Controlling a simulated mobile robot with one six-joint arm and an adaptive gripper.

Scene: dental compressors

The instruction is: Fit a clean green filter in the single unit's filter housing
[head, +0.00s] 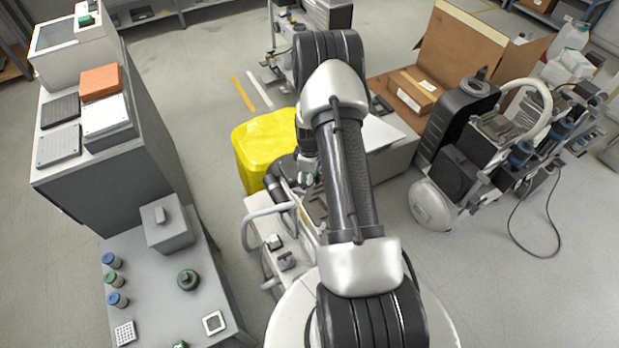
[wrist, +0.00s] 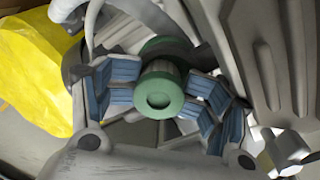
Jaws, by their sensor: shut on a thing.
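In the wrist view a green filter (wrist: 160,98) sits between the blue pads of my gripper (wrist: 164,88), which is shut on it. Its round end with a shallow recess faces the camera. A darker green rounded part (wrist: 168,48) shows just behind the filter; I cannot tell whether the two touch or whether it belongs to the housing. In the head view my gripper (head: 307,172) is over the single unit (head: 258,210), mostly hidden by my arm. The unit's filter housing cannot be made out clearly.
A grey bench (head: 150,305) at left holds a green filter (head: 113,279) between two blue ones, a grey box (head: 168,232) and a dark green round part (head: 188,279). A yellow bin (head: 255,150) stands close beside the unit. Another compressor (head: 462,160) stands at right.

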